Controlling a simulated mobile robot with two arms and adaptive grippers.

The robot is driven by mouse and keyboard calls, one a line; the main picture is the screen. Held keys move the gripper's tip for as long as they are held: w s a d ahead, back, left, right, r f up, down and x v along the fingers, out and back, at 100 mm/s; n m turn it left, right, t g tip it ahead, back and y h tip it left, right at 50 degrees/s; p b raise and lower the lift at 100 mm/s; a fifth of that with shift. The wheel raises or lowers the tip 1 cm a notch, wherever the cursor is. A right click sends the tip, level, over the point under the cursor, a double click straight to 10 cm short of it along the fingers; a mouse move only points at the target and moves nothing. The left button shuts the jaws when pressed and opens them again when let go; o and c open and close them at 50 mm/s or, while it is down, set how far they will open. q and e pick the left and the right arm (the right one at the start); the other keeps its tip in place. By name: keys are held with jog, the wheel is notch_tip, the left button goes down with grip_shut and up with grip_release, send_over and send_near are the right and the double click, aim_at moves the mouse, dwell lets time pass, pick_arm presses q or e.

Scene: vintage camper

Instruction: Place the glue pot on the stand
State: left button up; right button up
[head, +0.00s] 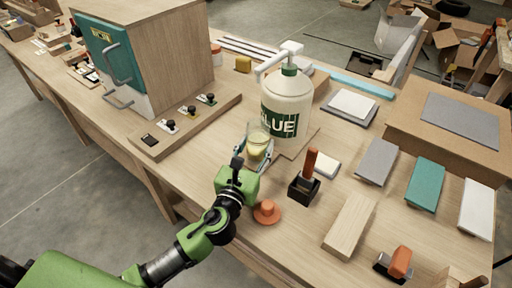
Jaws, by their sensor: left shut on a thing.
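The glue pot (258,146) is a small clear jar with pale yellow contents. My left gripper (254,152) is shut around it, with a finger showing on either side. It is in front of the large cream GLUE bottle (287,106), left of the green label's lettering. The bottle has a white pump whose nozzle points left. A flat wooden base, seemingly the stand (302,145), shows under and in front of the bottle. The pot's bottom is partly hidden by my gripper, so I cannot tell whether it touches the base. My right gripper is out of view.
An orange knobbed disc (267,212) lies near the front edge. A brush in a dark holder (304,187) stands right of my gripper. A wooden cabinet (160,60) and a switch board (186,126) are at left. Sanding blocks and coloured slabs occupy the right.

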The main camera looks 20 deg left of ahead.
pick_arm(q)
jog(key=shift+f, duration=0.15)
jog(key=o, duration=0.9)
jog(key=shift+f, duration=0.1)
jog(key=o, duration=0.3)
jog(key=shift+o, duration=0.2)
jog(key=s+b, duration=0.1)
jog(key=s, duration=0.5)
jog(key=s+b, duration=0.1)
jog(key=s, duration=0.5)
jog(key=shift+a+r, duration=0.15)
jog(key=shift+r, duration=0.05)
